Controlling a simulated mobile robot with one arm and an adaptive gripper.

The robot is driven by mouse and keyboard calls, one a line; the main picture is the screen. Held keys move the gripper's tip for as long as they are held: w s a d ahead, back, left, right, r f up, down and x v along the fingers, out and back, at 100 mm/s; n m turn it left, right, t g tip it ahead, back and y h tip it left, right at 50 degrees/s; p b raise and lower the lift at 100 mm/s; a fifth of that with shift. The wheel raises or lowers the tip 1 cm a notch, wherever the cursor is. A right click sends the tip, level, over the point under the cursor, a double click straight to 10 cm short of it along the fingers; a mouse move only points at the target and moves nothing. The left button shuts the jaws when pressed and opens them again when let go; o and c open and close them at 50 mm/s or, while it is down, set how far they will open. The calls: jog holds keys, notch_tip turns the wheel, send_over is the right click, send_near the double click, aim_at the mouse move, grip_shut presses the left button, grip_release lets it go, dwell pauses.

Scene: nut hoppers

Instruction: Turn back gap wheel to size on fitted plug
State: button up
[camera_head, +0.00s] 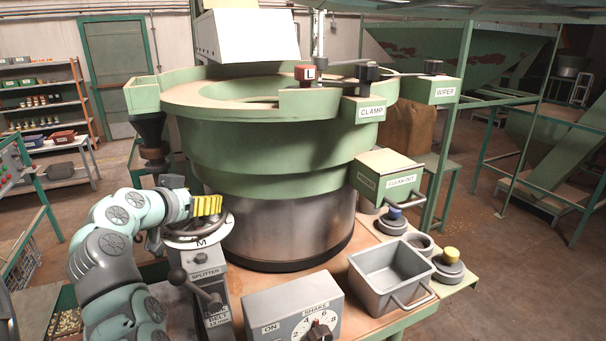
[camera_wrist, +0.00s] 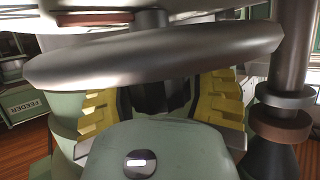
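The hand wheel (camera_head: 197,232) is a grey rimmed wheel lying nearly flat on the splitter stand (camera_head: 209,273), with the letter M on its near side. In the wrist view the wheel's rim (camera_wrist: 150,58) crosses the upper part of the picture. My gripper (camera_head: 207,206) is at the wheel's far side; its yellow fingers show in the wrist view (camera_wrist: 158,112), spread apart on either side of a dark part below the rim. I cannot tell if they touch the wheel. A red plug (camera_head: 305,73) marked L sits on the green hopper rim beside the clamp (camera_head: 371,106).
A plug with a blue knob (camera_head: 394,214) and one with a yellow knob (camera_head: 451,256) stand at the right. A grey handled bin (camera_head: 390,275) and the shake dial box (camera_head: 294,311) are on the bench. The large hopper (camera_head: 270,150) rises close behind the wheel.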

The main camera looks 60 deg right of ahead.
jog(key=shift+r, duration=0.1)
grip_shut()
